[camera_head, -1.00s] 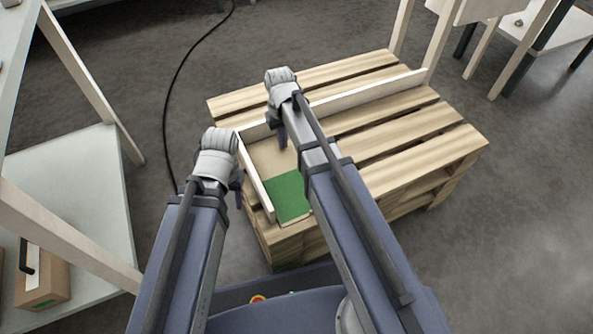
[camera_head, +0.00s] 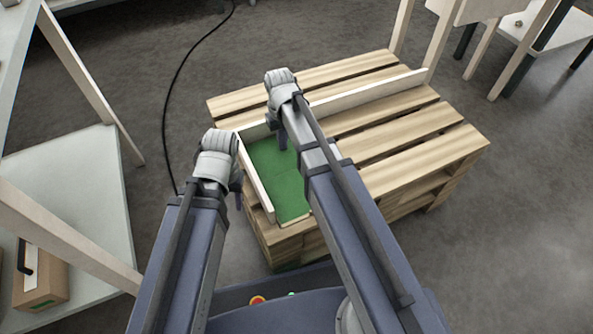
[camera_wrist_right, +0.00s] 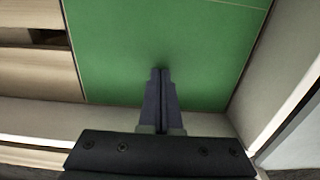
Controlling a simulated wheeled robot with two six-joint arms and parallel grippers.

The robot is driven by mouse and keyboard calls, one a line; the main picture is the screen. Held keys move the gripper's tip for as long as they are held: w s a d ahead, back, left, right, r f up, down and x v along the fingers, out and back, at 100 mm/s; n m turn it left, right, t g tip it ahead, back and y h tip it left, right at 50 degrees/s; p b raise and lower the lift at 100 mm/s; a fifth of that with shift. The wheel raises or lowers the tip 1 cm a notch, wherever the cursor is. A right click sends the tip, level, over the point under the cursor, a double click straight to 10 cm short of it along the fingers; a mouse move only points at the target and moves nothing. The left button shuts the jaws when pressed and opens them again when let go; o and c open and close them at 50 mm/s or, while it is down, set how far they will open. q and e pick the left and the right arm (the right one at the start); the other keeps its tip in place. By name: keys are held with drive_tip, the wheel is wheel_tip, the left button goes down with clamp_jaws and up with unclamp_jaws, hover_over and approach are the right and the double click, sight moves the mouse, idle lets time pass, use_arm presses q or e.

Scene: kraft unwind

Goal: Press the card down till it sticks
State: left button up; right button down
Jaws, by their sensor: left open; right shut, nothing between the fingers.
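A flat green card (camera_head: 263,153) lies on the pallet in the corner of two pale strips. It joins a second green area (camera_head: 288,195) along a thin seam, and I cannot tell whether they are separate sheets. My right gripper (camera_head: 283,140) is shut and empty, pointing down at the card. In the right wrist view its fingertips (camera_wrist_right: 160,72) meet the green surface (camera_wrist_right: 110,50), with a small dark shadow at the tips; they look to be touching it. My left gripper (camera_head: 238,198) is open and empty, just outside the left strip.
The pale strips stand as low walls along the card's left side (camera_head: 258,182) and back (camera_head: 350,97). The slatted wooden pallet (camera_head: 400,125) is bare to the right. A shelf (camera_head: 70,190) with a cardboard box (camera_head: 45,275) stands at left. A cable (camera_head: 170,90) crosses the floor.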

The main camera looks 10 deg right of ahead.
drive_tip(key=shift+r, duration=0.1)
idle(0.3)
wheel_tip(320, 180, up, 7)
drive_tip(key=p, duration=0.7)
drive_tip(key=shift+s, duration=0.1)
drive_tip(key=shift+n+h, duration=0.6)
drive_tip(key=shift+n, duration=0.2)
drive_tip(key=s+a, duration=0.2)
drive_tip(key=s, duration=0.3)
drive_tip(key=s+a, duration=0.1)
drive_tip(key=s, duration=0.4)
drive_tip(key=s+a, duration=0.2)
drive_tip(key=s, duration=0.4)
drive_tip(key=shift+a, duration=0.3)
wheel_tip(320, 180, up, 34)
drive_tip(key=p, duration=3.4)
drive_tip(key=shift+s+a+r, duration=0.2)
drive_tip(key=shift+s+a, duration=0.05)
drive_tip(key=shift+s, duration=0.05)
drive_tip(key=shift+s, duration=0.1)
